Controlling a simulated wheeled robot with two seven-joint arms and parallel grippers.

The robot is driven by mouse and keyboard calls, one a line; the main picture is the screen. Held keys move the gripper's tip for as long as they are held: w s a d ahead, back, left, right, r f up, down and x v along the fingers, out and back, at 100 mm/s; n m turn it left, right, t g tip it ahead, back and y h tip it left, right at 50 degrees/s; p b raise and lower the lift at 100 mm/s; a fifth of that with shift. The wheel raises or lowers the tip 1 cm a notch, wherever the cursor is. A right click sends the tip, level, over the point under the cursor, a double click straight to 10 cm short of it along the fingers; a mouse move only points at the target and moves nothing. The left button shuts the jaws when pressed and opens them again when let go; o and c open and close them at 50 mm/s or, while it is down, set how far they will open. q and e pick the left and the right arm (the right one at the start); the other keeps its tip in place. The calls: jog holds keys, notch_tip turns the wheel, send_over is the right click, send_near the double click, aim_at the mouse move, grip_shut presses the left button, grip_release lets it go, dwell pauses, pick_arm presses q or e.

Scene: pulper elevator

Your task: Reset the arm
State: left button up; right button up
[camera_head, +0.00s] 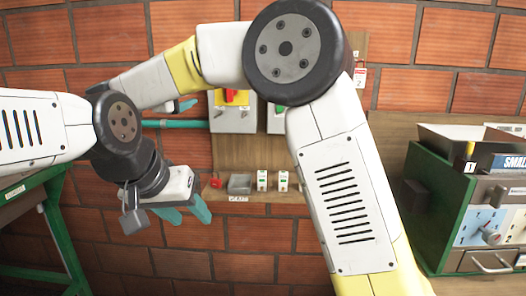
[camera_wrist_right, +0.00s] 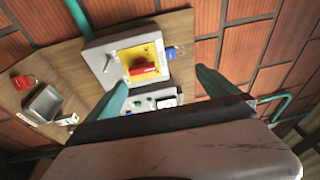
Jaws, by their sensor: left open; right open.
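My left gripper (camera_head: 185,212) is in the head view at centre left, with its teal fingers apart and nothing between them. It hangs in front of the brick wall, left of the wooden board's shelf. My right arm rises from the lower right, bends at the top and reaches left. Its gripper (camera_head: 184,105) is mostly hidden behind my left arm, with teal finger parts showing. In the right wrist view, the right gripper's two teal fingers (camera_wrist_right: 162,80) are spread and empty, pointing toward a grey switch box (camera_wrist_right: 112,50) with a red handle (camera_wrist_right: 143,68) on a yellow plate.
A wooden board (camera_head: 255,158) on the wall carries the switch box (camera_head: 230,118). Its shelf holds a red padlock (camera_head: 215,182), a grey tray (camera_head: 240,184) and small white items. A green cabinet (camera_head: 440,215) stands right; a green frame (camera_head: 62,235) stands left.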

jog(key=w+d+r+n+t+y, duration=0.2)
jog(key=d+r+n+y, duration=0.3)
jog(key=r+n+y, duration=0.25)
jog(key=s+d+n+g+y, duration=0.2)
jog(key=s+d+n+y, duration=0.15)
jog(key=d+n, duration=0.2)
jog(key=s+d+f+n+g+h, duration=0.1)
jog(key=s+d+f+n+g, duration=0.3)
jog(key=s+d+f, duration=0.8)
jog(key=s+d+f+n+g+h, duration=0.2)
jog(key=s+d+f+n+g, duration=0.2)
jog(key=s+d+f+g, duration=0.3)
jog(key=s+d+f, duration=0.5)
jog(key=s+f, duration=0.2)
jog(key=f, duration=0.3)
jog(key=shift+s+d+f+n+g+h, duration=0.25)
jog(key=shift+s+d+n+g+h, duration=0.05)
jog(key=shift+s+d+g, duration=0.1)
